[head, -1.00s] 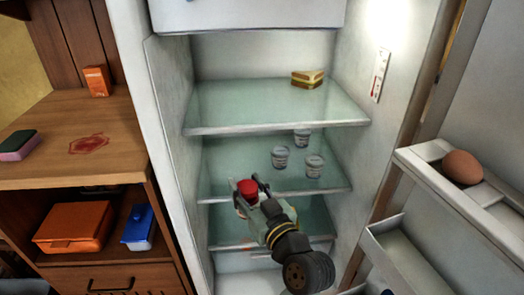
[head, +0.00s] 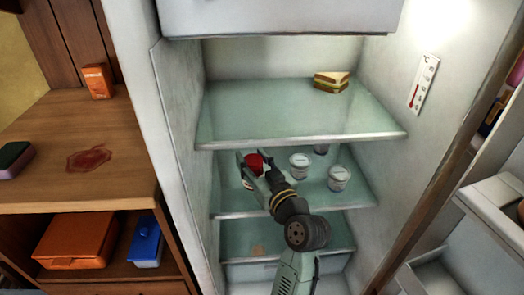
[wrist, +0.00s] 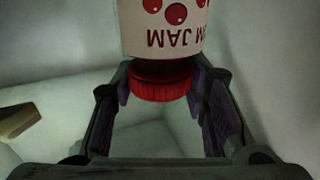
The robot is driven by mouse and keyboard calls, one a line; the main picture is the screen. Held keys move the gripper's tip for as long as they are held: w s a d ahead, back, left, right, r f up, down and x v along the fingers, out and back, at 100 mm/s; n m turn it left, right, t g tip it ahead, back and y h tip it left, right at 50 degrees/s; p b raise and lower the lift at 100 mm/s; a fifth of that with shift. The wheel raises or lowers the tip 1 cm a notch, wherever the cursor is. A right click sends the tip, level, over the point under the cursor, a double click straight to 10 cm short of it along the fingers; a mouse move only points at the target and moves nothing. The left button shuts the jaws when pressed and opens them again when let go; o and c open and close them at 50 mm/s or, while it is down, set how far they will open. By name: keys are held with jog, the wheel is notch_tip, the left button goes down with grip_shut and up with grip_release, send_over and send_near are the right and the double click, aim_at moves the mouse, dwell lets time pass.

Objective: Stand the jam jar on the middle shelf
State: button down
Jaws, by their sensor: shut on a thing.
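The jam jar, with a red lid (head: 254,162) and a pale label, is inside the fridge at the left of the middle shelf (head: 345,197). In the wrist view the jar (wrist: 165,28) shows its "JAM" label upside down, red lid towards me. My gripper (head: 255,170) is shut on the jar, with a finger on either side near the lid. The jar looks upright. Its base is partly hidden by my gripper, and I cannot tell whether it touches the glass.
White pots (head: 300,165) stand right of the jar on the middle shelf; a nearer one (head: 339,178) is further right. The fridge's left wall (head: 182,110) is close to the jar. The lower shelf (head: 300,240) is mostly clear.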

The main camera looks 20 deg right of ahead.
jog(key=shift+w+d+f+b, duration=0.25)
jog(key=shift+w+d+f, duration=0.45)
jog(key=shift+w, duration=0.85)
jog(key=shift+w+d+f+b, duration=0.3)
jog(key=shift+w+d+f, duration=0.4)
jog(key=shift+w, duration=0.85)
jog(key=shift+w+d+f+b, duration=0.25)
jog(key=shift+w+d+f, duration=0.45)
jog(key=shift+w, duration=0.85)
jog(key=shift+a, duration=0.1)
jog(key=shift+f, duration=0.2)
jog(key=c, duration=1)
grip_release()
jog(key=shift+o, duration=0.2)
jog(key=shift+r, duration=0.2)
jog(key=s, duration=0.2)
jog(key=s+b, duration=0.1)
jog(key=s, duration=0.4)
jog(key=shift+s+d+f+b, duration=0.1)
jog(key=shift+s+d+b, duration=0.15)
jog(key=shift+d+b, duration=0.15)
